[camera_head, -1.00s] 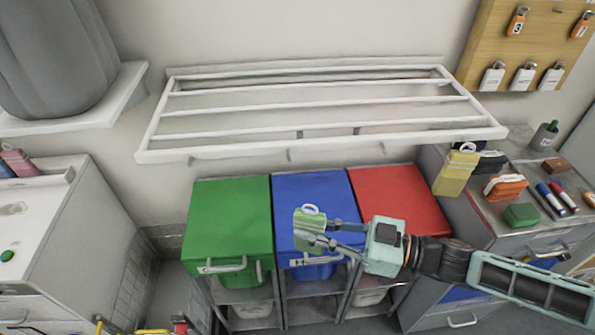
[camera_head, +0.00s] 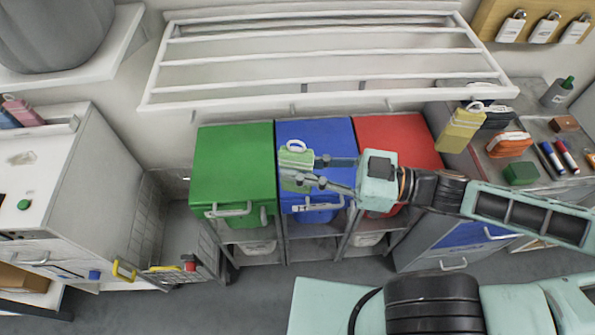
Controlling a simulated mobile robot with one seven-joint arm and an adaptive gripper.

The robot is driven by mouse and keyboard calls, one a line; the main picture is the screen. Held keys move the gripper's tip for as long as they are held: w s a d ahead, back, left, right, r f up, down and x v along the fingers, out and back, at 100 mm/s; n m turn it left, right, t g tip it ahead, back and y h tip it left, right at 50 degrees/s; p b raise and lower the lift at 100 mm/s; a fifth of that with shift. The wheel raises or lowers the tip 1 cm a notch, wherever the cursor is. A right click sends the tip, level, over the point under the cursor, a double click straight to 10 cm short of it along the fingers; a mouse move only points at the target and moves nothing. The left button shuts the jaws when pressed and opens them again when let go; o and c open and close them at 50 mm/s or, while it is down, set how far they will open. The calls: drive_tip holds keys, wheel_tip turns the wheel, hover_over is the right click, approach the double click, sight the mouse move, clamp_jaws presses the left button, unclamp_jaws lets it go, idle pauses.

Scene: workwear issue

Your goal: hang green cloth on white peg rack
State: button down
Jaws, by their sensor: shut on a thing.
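The green cloth (camera_head: 294,158) is a small light-green folded piece with a white loop at its top. My gripper (camera_head: 303,171) is shut on it, and the loop stands free above the fingers. In the picture, cloth and gripper lie in front of the blue bin, below the rack. The white peg rack (camera_head: 325,106) is on the wall, with long rails on top and small pegs under its front edge. A yellow cloth (camera_head: 460,131) shows at the rack's right end, its white loop near the front edge. The cloth and the rack are apart.
Green (camera_head: 233,165), blue (camera_head: 317,140) and red (camera_head: 398,138) bins stand below the rack. A grey cabinet (camera_head: 80,180) is at left. A cluttered counter (camera_head: 545,178) at right holds markers and boxes.

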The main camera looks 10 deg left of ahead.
drive_tip(key=shift+w+a+f+b, duration=0.2)
drive_tip(key=shift+w+b, duration=0.3)
drive_tip(key=shift+b, duration=0.75)
drive_tip(key=w+a+b, duration=0.1)
drive_tip(key=w+b, duration=0.3)
drive_tip(key=w, duration=0.3)
drive_tip(key=shift+w+a+f, duration=0.2)
drive_tip(key=shift+a+f, duration=0.15)
drive_tip(key=shift+a, duration=0.05)
drive_tip(key=c, duration=1.8)
unclamp_jaws()
drive_tip(key=shift+d, duration=0.1)
